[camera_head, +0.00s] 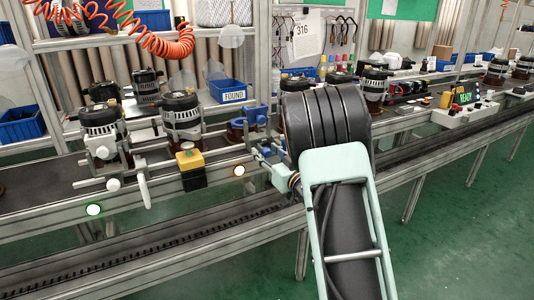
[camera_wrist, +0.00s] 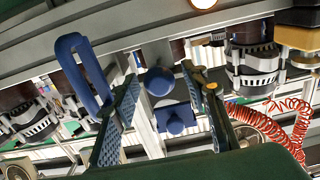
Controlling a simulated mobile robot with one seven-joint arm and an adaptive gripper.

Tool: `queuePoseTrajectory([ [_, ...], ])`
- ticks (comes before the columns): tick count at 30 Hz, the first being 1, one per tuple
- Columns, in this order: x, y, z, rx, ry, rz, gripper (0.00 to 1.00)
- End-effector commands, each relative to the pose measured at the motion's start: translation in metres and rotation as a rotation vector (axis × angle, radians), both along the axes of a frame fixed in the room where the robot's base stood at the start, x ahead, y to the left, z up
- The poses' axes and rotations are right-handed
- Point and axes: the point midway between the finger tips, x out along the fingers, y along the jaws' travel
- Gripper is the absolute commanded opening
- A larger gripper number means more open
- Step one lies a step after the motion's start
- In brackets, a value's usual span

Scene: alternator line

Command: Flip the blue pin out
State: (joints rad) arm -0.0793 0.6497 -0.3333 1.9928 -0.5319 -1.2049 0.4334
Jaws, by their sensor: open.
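In the wrist view my gripper (camera_wrist: 161,76) is open, with one finger on each side of a round blue knob (camera_wrist: 158,81). The knob looks like the end of the blue pin and sits between the fingertips, with gaps showing on both sides. A second blue knob on a square blue plate (camera_wrist: 175,119) shows lower down between the fingers. A blue loop handle (camera_wrist: 85,75) stands just left of the left finger. In the head view small blue parts (camera_head: 265,153) show at the line's edge beside my arm, which hides most of the gripper and the spot.
Alternators (camera_head: 182,117) stand on fixtures along the line. A yellow-and-black button box (camera_head: 190,165) and a lit white lamp (camera_head: 239,170) are on the front rail left of my arm. A blue FOUND bin (camera_head: 228,91) is behind. A red coiled hose (camera_head: 165,45) hangs above.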

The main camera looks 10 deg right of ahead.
Motion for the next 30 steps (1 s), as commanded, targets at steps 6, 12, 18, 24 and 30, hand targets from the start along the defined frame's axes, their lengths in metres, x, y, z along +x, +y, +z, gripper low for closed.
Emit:
queuePoseTrajectory([
  [6, -0.020, -0.008, 0.001, 0.002, 0.001, -0.004, 0.41],
  [12, -0.060, -0.021, 0.000, 0.003, 0.002, -0.004, 0.41],
  [18, -0.095, -0.032, 0.001, 0.002, 0.000, -0.003, 0.41],
  [24, -0.112, -0.037, 0.000, 0.000, 0.000, -0.001, 0.41],
  [30, -0.115, -0.037, 0.000, 0.000, 0.000, 0.000, 0.41],
])
